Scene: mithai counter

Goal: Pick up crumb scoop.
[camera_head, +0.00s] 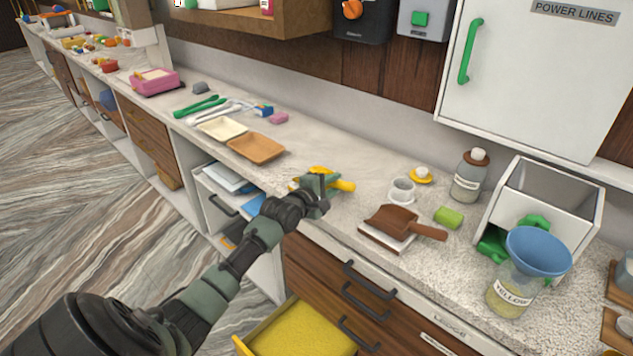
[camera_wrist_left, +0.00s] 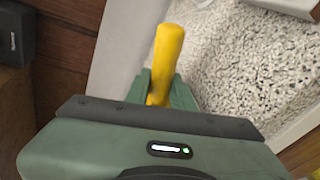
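A yellow-handled tool (camera_head: 343,185) is at my left gripper (camera_head: 318,187), over the counter near its front edge. The gripper hides its middle, and its full shape does not show. In the left wrist view the yellow handle (camera_wrist_left: 167,58) stands between the green fingers of my left gripper (camera_wrist_left: 160,95), which look closed against both sides. A brown scoop (camera_head: 392,222) with a wooden handle lies to the right on a white block. I cannot tell for sure which one is the crumb scoop. My right gripper is not in view.
A white cup (camera_head: 402,190), a green block (camera_head: 448,217), a labelled bottle (camera_head: 469,178), a white bin (camera_head: 548,200) and a jar with a blue funnel (camera_head: 537,252) stand to the right. Trays (camera_head: 257,148) lie left. An open yellow drawer (camera_head: 300,330) juts out below.

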